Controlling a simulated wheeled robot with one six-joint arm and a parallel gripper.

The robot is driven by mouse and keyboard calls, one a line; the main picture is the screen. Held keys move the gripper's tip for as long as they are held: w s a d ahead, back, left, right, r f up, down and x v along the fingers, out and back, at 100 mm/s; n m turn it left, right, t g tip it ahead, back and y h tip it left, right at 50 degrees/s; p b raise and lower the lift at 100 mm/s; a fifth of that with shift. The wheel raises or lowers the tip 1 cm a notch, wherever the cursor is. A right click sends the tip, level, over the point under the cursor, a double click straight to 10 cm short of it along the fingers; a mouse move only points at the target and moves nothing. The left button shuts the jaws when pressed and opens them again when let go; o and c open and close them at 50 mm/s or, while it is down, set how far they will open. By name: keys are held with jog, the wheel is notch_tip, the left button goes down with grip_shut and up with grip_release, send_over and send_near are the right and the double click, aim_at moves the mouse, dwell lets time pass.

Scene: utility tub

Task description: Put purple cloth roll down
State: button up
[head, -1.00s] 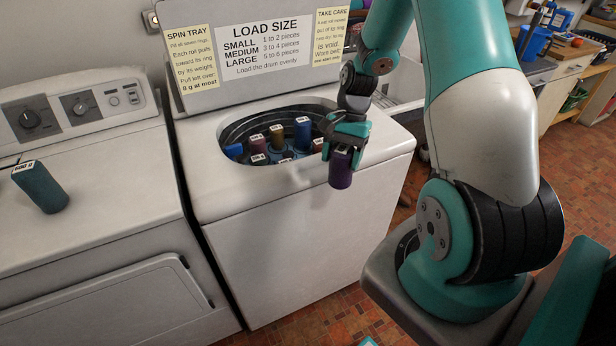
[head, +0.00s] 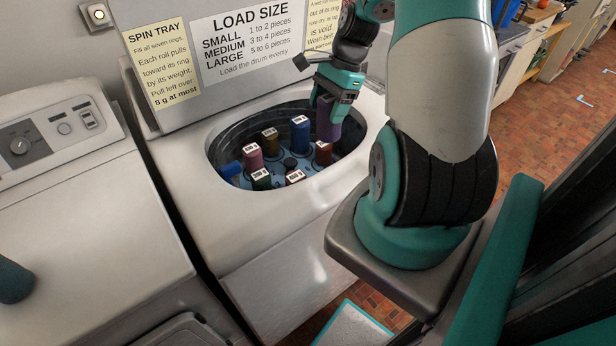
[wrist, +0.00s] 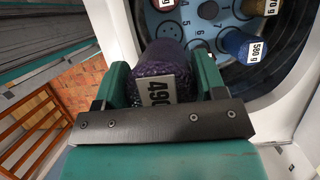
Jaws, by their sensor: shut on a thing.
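The blue spin tray (wrist: 205,38) in the tub has printed ring numbers; a 5 and a 7 show. Other rolls stand on it: a blue one (head: 300,135), a brown one (head: 270,143), a pink one (head: 253,158), a green one (head: 261,180) and red ones (head: 323,155).
The washer's white rim (head: 375,110) surrounds the tub. Its raised lid (head: 240,50) stands behind, with a load-size sign and notes. A dryer (head: 90,220) stands left, with a teal roll (head: 14,280) on top.

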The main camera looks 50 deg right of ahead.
jog(key=shift+w+f, duration=0.2)
jog(key=shift+f, duration=0.1)
notch_tip(320, 180, down, 19)
jog(key=shift+f+p, duration=0.15)
jog(key=shift+p, duration=1)
jog(key=shift+f, duration=0.15)
jog(key=o, duration=1.2)
jog(key=shift+o, duration=0.2)
